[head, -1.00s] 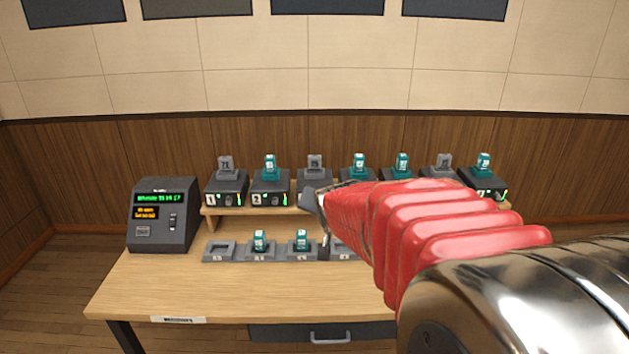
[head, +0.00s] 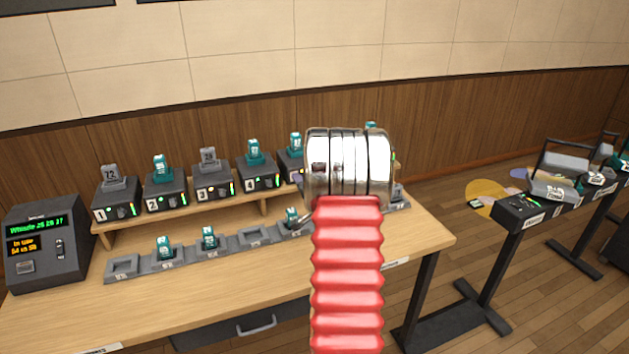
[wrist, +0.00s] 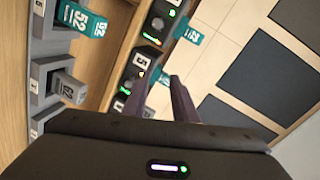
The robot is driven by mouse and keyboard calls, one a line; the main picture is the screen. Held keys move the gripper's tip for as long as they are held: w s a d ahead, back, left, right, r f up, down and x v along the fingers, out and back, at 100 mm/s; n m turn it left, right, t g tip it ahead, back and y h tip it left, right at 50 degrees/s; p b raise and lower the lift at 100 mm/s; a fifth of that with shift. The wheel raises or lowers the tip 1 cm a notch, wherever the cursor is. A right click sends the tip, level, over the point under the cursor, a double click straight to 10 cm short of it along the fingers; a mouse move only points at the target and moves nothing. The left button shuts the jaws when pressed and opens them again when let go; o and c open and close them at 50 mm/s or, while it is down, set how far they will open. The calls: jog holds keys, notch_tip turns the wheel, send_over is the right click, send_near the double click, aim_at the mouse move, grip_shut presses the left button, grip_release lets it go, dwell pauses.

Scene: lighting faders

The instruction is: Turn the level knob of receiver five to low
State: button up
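Receiver five is the black box (head: 289,170) on the shelf right of receiver four (head: 259,178) in the head view; my arm covers its right part and its level knob cannot be made out. In the wrist view, the scene is tilted and a receiver front (wrist: 139,62) with a white number, apparently 5, shows near my fingertips. A round dark knob is on it, its setting unclear. The gripper is hidden behind my arm in the head view.
Receivers one (head: 115,203), two (head: 166,192) and three (head: 213,184) stand left on the shelf, with upright cards above. A charging row (head: 166,258) lies in front. A display console (head: 46,240) stands far left. Another stand (head: 520,207) is at right, across open floor.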

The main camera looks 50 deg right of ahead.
jog(key=s+d+f+m+t+h, duration=0.1)
jog(key=s+d+f+m, duration=0.3)
jog(key=s+d+f, duration=0.2)
jog(key=shift+s+d+f+t, duration=0.35)
jog(key=shift+d+f, duration=0.2)
jog(key=shift+d, duration=0.1)
jog(key=shift+w, duration=0.1)
jog(key=x, duration=1.3)
jog(key=shift+w+d, duration=0.2)
jog(key=shift+w, duration=0.05)
grip_shut()
